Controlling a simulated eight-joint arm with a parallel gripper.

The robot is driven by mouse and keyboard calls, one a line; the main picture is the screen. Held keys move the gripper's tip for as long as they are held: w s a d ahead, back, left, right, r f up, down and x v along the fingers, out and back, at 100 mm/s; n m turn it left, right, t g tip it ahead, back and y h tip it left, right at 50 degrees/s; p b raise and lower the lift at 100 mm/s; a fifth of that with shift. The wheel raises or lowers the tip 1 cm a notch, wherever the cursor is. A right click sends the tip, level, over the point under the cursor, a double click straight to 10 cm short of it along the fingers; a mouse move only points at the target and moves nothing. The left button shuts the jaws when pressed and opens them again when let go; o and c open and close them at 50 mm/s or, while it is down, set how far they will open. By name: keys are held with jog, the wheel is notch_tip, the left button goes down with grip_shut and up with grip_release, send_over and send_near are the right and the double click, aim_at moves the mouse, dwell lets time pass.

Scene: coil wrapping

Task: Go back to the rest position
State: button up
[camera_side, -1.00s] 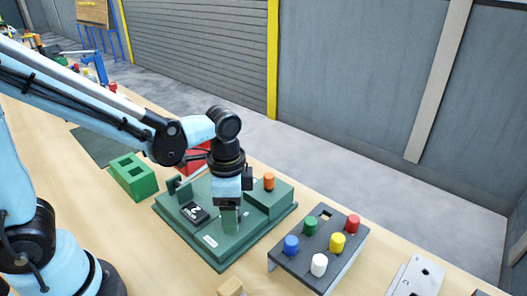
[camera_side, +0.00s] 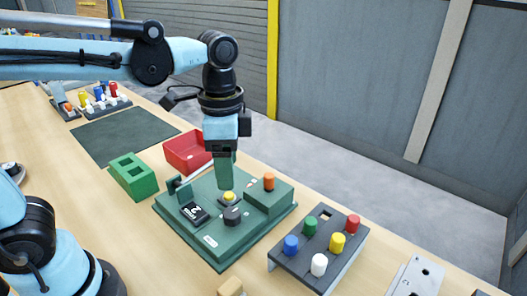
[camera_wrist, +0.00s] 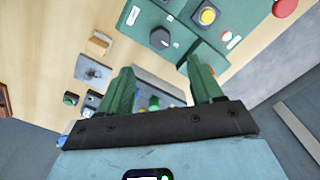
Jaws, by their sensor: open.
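My gripper (camera_side: 226,172) points down above the green fixture (camera_side: 212,250) in the side view, clear of it. In the wrist view its two green fingers (camera_wrist: 160,88) stand apart with nothing held between them. Below it on the fixture are a yellow button (camera_side: 229,198) and a dark knob (camera_side: 232,216). The yellow button (camera_wrist: 208,16) and the dark knob (camera_wrist: 160,38) also show in the wrist view. An orange peg (camera_side: 269,181) stands on the fixture's raised block.
A dark rack (camera_side: 291,257) with several coloured pegs stands right of the fixture. A red bin (camera_side: 180,152) and a green block (camera_side: 130,180) with square holes are behind and left. A dark mat (camera_side: 120,135) lies bare farther back. A grey metal plate (camera_side: 410,278) is at front right.

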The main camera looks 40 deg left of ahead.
jog(key=shift+r, duration=0.25)
jog(key=s+a+f+n+t, duration=0.1)
jog(key=a+f+n+t, duration=0.3)
jog(key=a+n+t, duration=0.3)
jog(key=shift+s+a+n, duration=0.25)
jog(key=shift+n, duration=0.85)
